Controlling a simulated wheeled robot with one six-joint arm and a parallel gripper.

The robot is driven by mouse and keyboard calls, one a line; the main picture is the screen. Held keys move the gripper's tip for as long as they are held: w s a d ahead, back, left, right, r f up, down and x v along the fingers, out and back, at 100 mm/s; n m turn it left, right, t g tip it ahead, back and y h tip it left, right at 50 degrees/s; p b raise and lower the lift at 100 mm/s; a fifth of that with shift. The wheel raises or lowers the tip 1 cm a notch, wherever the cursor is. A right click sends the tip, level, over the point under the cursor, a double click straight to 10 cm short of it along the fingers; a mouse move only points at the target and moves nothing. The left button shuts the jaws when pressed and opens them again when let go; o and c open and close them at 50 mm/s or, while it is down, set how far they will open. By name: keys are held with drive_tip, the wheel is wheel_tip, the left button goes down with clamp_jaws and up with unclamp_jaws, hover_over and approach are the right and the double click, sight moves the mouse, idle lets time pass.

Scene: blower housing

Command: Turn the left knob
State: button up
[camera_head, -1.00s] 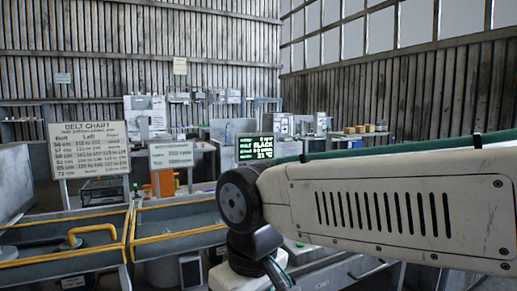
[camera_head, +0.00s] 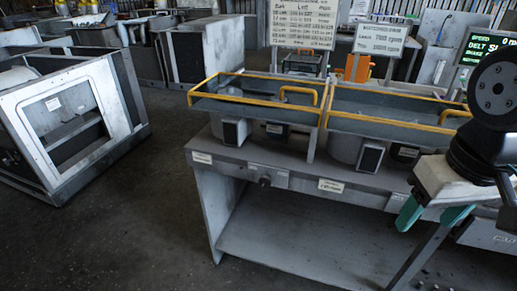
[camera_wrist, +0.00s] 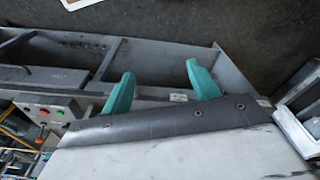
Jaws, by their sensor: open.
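A small dark knob (camera_head: 264,182) sits on the front edge of the grey bench (camera_head: 225,165), left of centre in the head view, by a pale label. No second knob shows clearly; my arm covers part of the bench front on the right. My gripper (camera_head: 433,214) is at the right of the head view, well to the right of the knob, with its two teal fingers apart and nothing between them. In the wrist view my gripper (camera_wrist: 162,88) is also open and empty, over grey metal framework. The knob cannot be made out in the wrist view.
Two yellow-railed trays (camera_head: 258,98) stand on the bench, with a belt chart sign (camera_head: 304,24) behind. A grey metal housing (camera_head: 75,125) stands on the floor at left. Dark floor between it and the bench is free. A red-and-green button panel (camera_wrist: 45,112) shows in the wrist view.

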wheel_tip(320, 180, down, 4)
drive_tip(key=w+a+n+g, duration=0.2)
drive_tip(key=a, duration=0.1)
drive_tip(key=n+t+h, duration=0.6)
drive_tip(key=n+t, duration=1.2)
drive_tip(key=n, duration=1)
approach(265, 183)
drive_tip(key=x, duration=0.8)
drive_tip(key=shift+w, duration=0.2)
drive_tip(key=c, duration=1)
